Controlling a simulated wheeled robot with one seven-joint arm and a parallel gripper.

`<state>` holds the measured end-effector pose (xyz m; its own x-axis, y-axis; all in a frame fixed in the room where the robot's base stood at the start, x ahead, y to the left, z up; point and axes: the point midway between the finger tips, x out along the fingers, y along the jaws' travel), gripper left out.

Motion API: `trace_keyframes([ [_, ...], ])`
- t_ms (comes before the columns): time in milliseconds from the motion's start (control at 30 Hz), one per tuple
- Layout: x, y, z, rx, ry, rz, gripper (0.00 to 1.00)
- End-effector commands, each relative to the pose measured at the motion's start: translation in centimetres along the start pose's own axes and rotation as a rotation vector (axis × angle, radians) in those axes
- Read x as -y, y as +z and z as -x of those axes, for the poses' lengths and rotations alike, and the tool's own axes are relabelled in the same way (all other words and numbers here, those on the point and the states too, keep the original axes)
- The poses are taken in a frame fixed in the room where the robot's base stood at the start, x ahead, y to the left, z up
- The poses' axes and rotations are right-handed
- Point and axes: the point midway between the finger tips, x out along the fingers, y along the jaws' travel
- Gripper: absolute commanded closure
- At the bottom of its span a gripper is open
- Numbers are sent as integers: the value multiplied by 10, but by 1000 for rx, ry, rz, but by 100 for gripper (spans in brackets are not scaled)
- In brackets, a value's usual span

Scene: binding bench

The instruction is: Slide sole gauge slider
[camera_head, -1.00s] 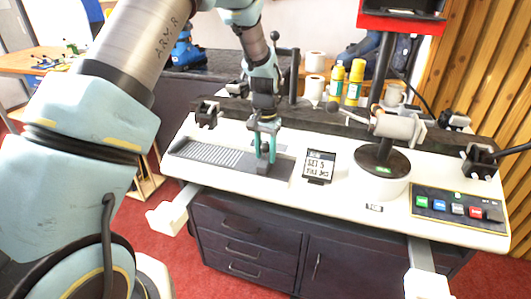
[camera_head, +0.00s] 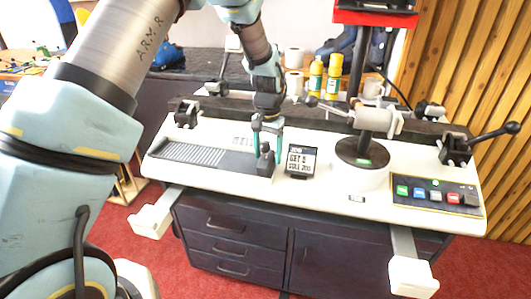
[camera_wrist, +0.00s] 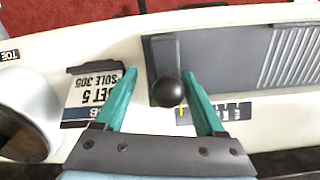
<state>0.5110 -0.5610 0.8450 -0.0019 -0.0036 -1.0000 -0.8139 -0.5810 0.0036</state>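The sole gauge slider is a dark block with a round black knob (camera_wrist: 167,91). It sits at the right end of the grey gauge plate (camera_head: 190,154), as seen in the head view, and the slider (camera_head: 266,163) shows below my fingers. My gripper (camera_head: 266,125) is over it, with two teal fingers. In the wrist view my gripper (camera_wrist: 159,76) is open, with the knob between the fingers. The knob is close to the right finger, perhaps touching, with a gap to the left one. A small sign (camera_head: 301,161) reads SET 5, SOLE 305.
A black post on a round base (camera_head: 360,151) stands right of the sign. A panel of coloured buttons (camera_head: 435,194) lies at the bench's right end. Clamps (camera_head: 186,113) stand along the back rail. A printed scale strip (camera_wrist: 214,112) lies beside the plate.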

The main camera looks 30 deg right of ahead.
Motion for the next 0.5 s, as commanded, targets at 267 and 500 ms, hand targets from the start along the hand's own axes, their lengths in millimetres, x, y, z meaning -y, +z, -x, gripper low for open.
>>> trace_keyframes([
  [267, 2, 0, 0, 1, -2, 3, 29],
  [500, 2, -1, 23, -4, -3, 3, 29],
])
